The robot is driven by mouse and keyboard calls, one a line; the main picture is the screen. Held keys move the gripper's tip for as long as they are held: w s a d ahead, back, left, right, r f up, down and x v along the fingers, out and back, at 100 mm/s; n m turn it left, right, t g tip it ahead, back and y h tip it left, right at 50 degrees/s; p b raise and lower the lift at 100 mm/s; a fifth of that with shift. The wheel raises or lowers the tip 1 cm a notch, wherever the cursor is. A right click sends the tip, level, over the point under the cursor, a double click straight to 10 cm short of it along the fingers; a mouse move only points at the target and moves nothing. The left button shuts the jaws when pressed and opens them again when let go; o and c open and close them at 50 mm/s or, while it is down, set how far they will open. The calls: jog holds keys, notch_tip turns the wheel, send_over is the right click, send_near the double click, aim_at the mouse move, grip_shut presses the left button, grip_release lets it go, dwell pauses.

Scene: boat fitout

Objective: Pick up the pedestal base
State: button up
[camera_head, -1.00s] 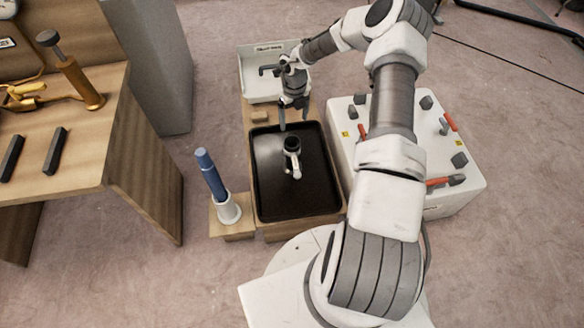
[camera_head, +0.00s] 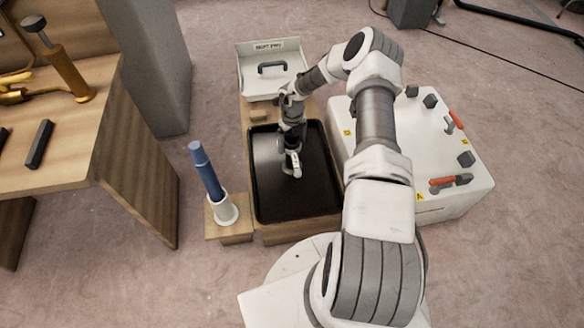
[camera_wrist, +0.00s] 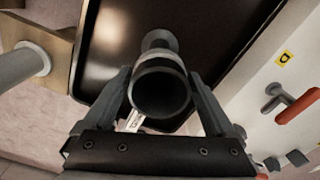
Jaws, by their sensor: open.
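The pedestal base (camera_head: 295,164) stands in the black tray (camera_head: 322,190) in the head view; a white tag shows low beside it. In the wrist view the pedestal base (camera_wrist: 161,90) is a dark, round, open-topped tube seen from above, with a lighter band and a round foot (camera_wrist: 159,40). My gripper (camera_head: 290,147) is over the tray and hides the top of the piece. In the wrist view the fingers of my gripper (camera_wrist: 160,84) are apart, one on each side of the tube. I cannot tell whether either finger touches it.
A white bin (camera_head: 270,85) with a dark handle stands behind the tray. A blue rod (camera_head: 207,172) stands in a white holder (camera_head: 224,210) at the left. A white box with red levers (camera_head: 457,202) is at the right. A wooden bench (camera_head: 70,150) is further left.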

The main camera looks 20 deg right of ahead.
notch_tip(320, 180, down, 3)
jog(key=shift+r+b, duration=0.15)
jog(key=shift+b, duration=0.15)
jog(key=shift+r, duration=0.1)
grip_shut()
jog(key=shift+w+r, duration=0.1)
